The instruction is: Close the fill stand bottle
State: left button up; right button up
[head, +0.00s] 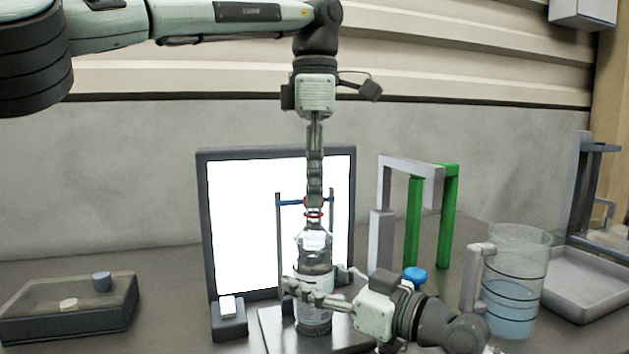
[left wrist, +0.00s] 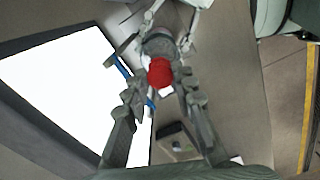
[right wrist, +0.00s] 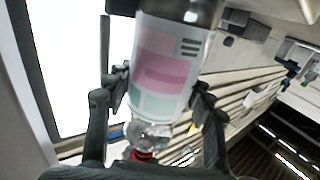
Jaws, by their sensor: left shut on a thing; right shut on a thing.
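A clear bottle (head: 316,256) with a pale label stands upright on a dark plate (head: 275,330) in front of the bright panel. Its red cap (left wrist: 160,73) is at the top of the neck. My left gripper (head: 314,200) points straight down over the bottle and is shut on the red cap. My right gripper (head: 318,298) comes in from the right, low down, and is shut around the bottle's body. In the right wrist view the bottle's pink and green label (right wrist: 165,65) is between the fingers. The fingers partly hide the cap in the head view.
A lit white panel (head: 240,220) stands just behind the bottle, with thin posts and a blue bar (head: 290,202). A green and grey frame (head: 448,215), a blue knob (head: 414,274) and a beaker of blue liquid (head: 512,308) are at right. A low tray (head: 70,322) is at left.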

pick_arm(q)
jog(key=shift+f, duration=0.2)
jog(key=m, duration=0.6)
jog(key=shift+f+m, duration=0.1)
jog(key=shift+m, duration=0.3)
jog(key=m, duration=0.2)
jog(key=shift+m, duration=0.3)
jog(key=m, duration=1)
jog(key=shift+a, duration=0.1)
jog(key=m, duration=0.6)
jog(key=shift+m, duration=0.3)
